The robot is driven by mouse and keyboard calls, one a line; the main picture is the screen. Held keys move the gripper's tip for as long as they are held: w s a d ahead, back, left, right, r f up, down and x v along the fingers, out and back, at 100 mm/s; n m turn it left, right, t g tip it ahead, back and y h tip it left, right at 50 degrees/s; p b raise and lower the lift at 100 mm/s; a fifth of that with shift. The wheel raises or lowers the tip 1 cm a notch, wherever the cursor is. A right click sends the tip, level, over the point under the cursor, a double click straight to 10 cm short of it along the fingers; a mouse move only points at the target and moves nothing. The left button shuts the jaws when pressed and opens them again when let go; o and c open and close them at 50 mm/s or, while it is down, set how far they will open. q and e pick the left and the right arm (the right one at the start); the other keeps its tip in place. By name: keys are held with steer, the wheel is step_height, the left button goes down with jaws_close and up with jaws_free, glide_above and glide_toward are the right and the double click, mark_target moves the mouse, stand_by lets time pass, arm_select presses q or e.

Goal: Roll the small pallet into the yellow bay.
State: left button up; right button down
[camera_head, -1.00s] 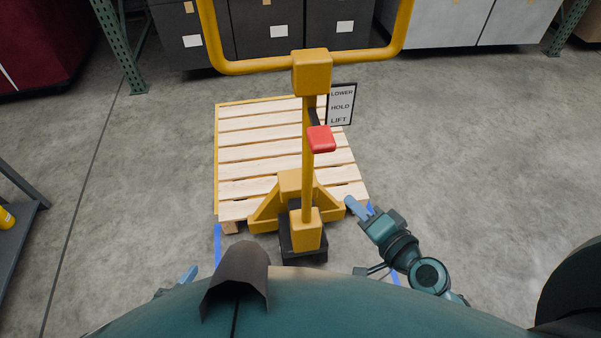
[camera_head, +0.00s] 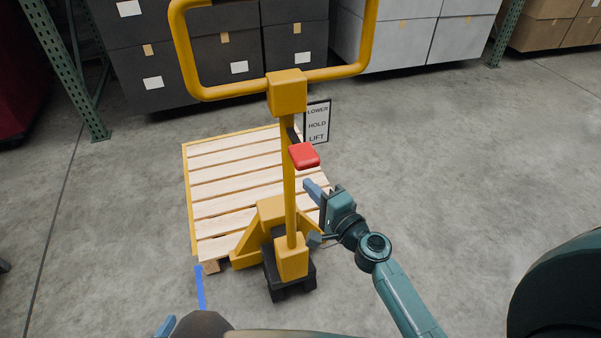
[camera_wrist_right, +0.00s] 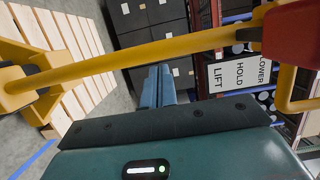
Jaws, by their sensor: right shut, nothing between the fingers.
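The small wooden pallet (camera_head: 225,190) lies on the floor, with yellow along its left and back edges. A yellow pallet jack (camera_head: 290,258) stands at its near end. Its upright post carries a looped handle (camera_head: 272,80), a red lever (camera_head: 304,156) and a LOWER/HOLD/LIFT sign (camera_head: 317,121). My right gripper (camera_head: 312,187) is shut and empty, right of the post and below the red lever in the picture; its fingers also show in the right wrist view (camera_wrist_right: 158,85). My left gripper (camera_head: 165,325) barely shows at the bottom edge.
A blue floor line (camera_head: 200,288) runs near the pallet's front left corner. Dark boxes (camera_head: 205,60), pale boxes (camera_head: 405,35) and green rack posts (camera_head: 75,85) stand behind. Open concrete lies to the right of the pallet and to its left.

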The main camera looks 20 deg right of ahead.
mark_target(293, 170)
steer(key=x, duration=0.4)
steer(key=shift+w, duration=0.2)
arm_select(q)
steer(key=shift+s+r, duration=0.1)
steer(key=shift+s, duration=0.05)
arm_select(e)
steer(key=shift+w+a, duration=0.1)
